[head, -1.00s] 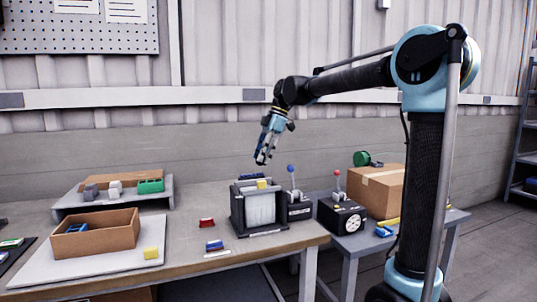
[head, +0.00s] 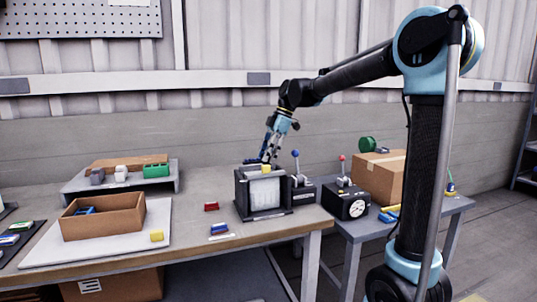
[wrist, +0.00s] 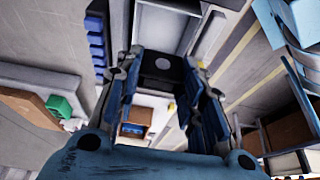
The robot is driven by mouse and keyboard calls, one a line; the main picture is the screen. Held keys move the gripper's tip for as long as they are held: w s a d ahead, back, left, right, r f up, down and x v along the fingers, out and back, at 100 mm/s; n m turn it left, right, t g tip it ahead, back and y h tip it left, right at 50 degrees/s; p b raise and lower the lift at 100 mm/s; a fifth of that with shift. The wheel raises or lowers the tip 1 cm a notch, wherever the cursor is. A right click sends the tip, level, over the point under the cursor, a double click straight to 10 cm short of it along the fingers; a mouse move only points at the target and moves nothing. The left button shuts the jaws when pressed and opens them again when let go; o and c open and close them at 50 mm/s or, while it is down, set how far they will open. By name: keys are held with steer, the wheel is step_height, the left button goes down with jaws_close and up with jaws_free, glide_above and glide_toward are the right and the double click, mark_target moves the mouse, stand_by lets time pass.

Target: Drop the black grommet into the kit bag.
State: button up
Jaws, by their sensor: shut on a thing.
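A pale kit bag (head: 266,194) hangs upright in a dark frame on the bench, with a yellow piece (head: 266,169) at its top edge. My gripper (head: 268,157) points down just above the frame's top in the head view; I cannot tell whether it is right over the bag's mouth. The grommet is too small to make out in the head view.
A levered device (head: 302,187) stands close right of the bag frame. A black dial box (head: 347,203) and a large carton (head: 381,183) are on the side table. An open cardboard box (head: 103,220) sits on a white board at left. Small red and blue pieces lie between.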

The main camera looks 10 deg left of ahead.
steer(key=o, duration=0.9)
steer(key=shift+o, duration=0.2)
steer(key=shift+r, duration=0.1)
steer(key=v, duration=1.1)
steer(key=shift+r, duration=0.35)
steer(key=shift+w+d, duration=0.1)
steer(key=shift+d, duration=0.1)
